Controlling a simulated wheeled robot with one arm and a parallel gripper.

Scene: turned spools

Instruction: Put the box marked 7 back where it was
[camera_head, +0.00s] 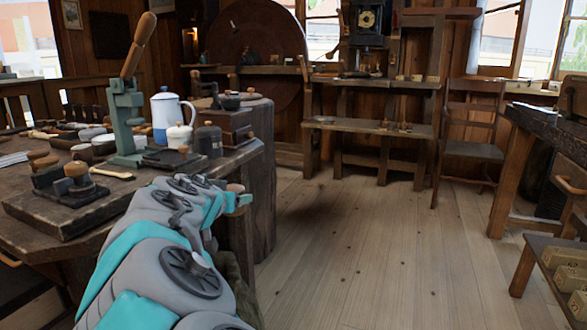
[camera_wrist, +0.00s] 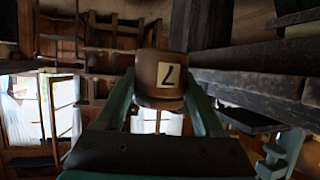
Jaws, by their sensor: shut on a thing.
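The box marked 7 (camera_wrist: 160,80) is brown with a pale label bearing a dark 7. It fills the space between the two green fingers of my gripper (camera_wrist: 158,98) in the wrist view, and the gripper is shut on it. In the head view my gripper (camera_head: 241,201) is beside the right edge of the dark workbench, at the end of my grey and teal arm. A small brown part of the box (camera_head: 235,187) shows there; the rest is hidden.
The workbench (camera_head: 75,233) holds a green press (camera_head: 126,120), a blue and white jug (camera_head: 167,115) and several small items. Several pale boxes (camera_head: 572,278) sit on a low stand at the right. A chair (camera_head: 470,130) stands farther back. The middle floor is clear.

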